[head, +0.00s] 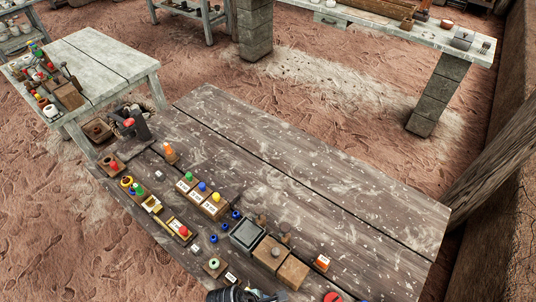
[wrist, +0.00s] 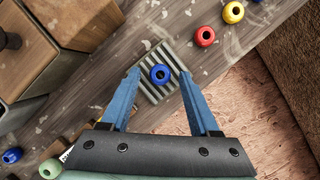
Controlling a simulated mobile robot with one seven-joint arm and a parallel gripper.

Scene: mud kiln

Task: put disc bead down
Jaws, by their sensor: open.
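My gripper (wrist: 159,76) is open in the wrist view, with its two blue fingers spread wide. A round blue bead with a dark hole (wrist: 160,74) sits on a small grey striped block (wrist: 148,92), in the gap between the fingertips. Neither finger appears to touch the bead. Which bead is the disc bead I cannot tell for sure. A dark part of my arm shows at the bottom edge of the head view, where the striped block cannot be made out.
Red (wrist: 205,36) and yellow (wrist: 233,12) beads lie upper right in the wrist view, near the table edge. Wooden blocks (wrist: 72,22) stand upper left. Another blue bead (wrist: 12,156) and a green bead (wrist: 50,169) are lower left. The wooden table (head: 330,185) is clear at its far right.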

